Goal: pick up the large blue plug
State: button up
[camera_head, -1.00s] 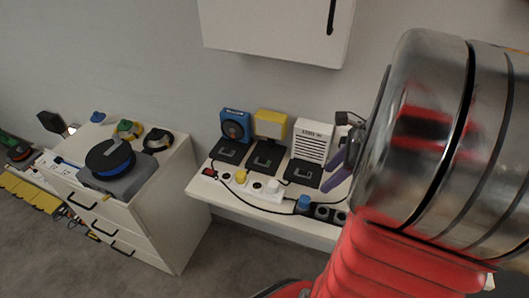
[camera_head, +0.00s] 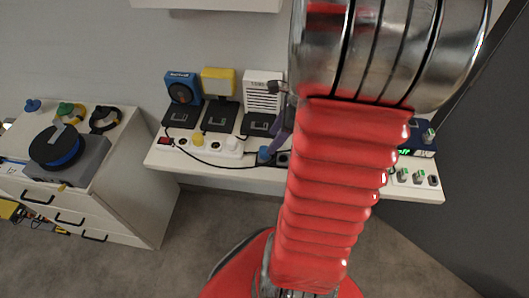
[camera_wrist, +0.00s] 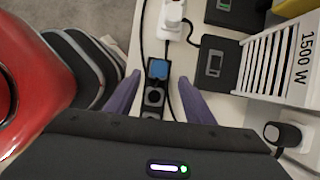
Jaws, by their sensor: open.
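The blue plug (camera_wrist: 158,69) sits in a black power strip (camera_wrist: 153,112) on the white shelf in the wrist view. It also shows in the head view (camera_head: 264,154), just left of my arm. My gripper (camera_wrist: 159,77) is open, with one purple finger on each side of the strip and the plug between the fingertips in the picture. I cannot tell the height of the fingers above the plug. In the head view my arm hides most of the gripper and part of the strip.
A white power strip (camera_head: 215,148) with a yellow plug (camera_head: 197,139) lies to the left. Cables cross the shelf beside the black strip.

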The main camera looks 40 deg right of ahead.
aim_at(264, 153)
jog(key=shift+w+a+f, duration=0.15)
jog(key=shift+w+f, duration=0.05)
jog(key=shift+f, duration=0.3)
jog(key=shift+f, duration=0.1)
jog(key=shift+x, duration=2.5)
jog(key=shift+s, duration=0.1)
jog(key=shift+c, duration=0.2)
grip_shut()
